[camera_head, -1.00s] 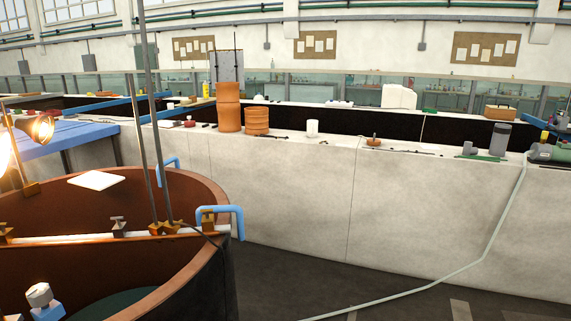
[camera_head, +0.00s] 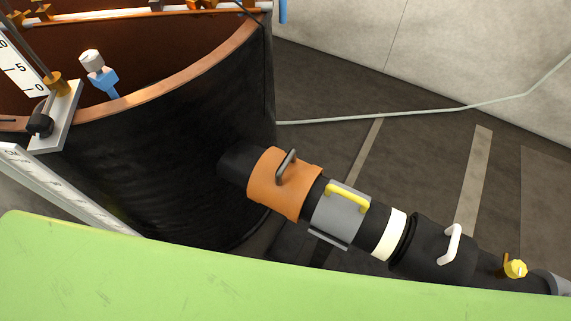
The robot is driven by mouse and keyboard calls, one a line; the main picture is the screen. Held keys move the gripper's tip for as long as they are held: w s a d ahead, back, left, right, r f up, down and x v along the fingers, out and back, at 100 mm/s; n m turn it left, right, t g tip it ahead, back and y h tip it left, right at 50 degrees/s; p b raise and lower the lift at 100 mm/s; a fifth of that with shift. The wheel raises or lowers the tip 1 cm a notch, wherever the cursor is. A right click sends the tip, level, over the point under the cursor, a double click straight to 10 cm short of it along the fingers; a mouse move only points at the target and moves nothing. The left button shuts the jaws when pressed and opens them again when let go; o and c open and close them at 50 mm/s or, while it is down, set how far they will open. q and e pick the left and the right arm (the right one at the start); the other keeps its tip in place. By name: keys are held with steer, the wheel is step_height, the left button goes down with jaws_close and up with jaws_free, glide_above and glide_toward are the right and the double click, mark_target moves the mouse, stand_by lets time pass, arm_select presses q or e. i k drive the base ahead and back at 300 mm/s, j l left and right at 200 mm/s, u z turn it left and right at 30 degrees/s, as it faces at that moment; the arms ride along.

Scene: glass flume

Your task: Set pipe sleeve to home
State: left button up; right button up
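A dark pipe (camera_head: 374,231) runs from the side of the round tank down to the right, near the floor. An orange sleeve (camera_head: 270,186) with a dark handle is around the pipe close to the tank. Beside it is a grey sleeve (camera_head: 338,217) with a yellow handle. A cream band (camera_head: 390,235) follows on the pipe, then a black sleeve (camera_head: 425,250) with a white handle. I cannot tell which of these is the pipe sleeve the task names, or where home is marked. Neither of my grippers is in view.
The dark-walled round tank (camera_head: 170,150) with a brown rim stands left of the pipe. A yellow knob (camera_head: 515,268) sits at the pipe's right end. A pale hose (camera_head: 400,114) crosses the floor behind. A light green surface (camera_head: 200,280) fills the bottom, partly hiding what lies below.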

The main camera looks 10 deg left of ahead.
mark_target(435, 253)
steer(key=k+l+z, duration=0.1)
steer(key=z, duration=0.3)
steer(key=l+z, duration=0.1)
steer(key=z, duration=0.3)
steer(key=k+l+z, duration=0.1)
steer(key=z, duration=0.25)
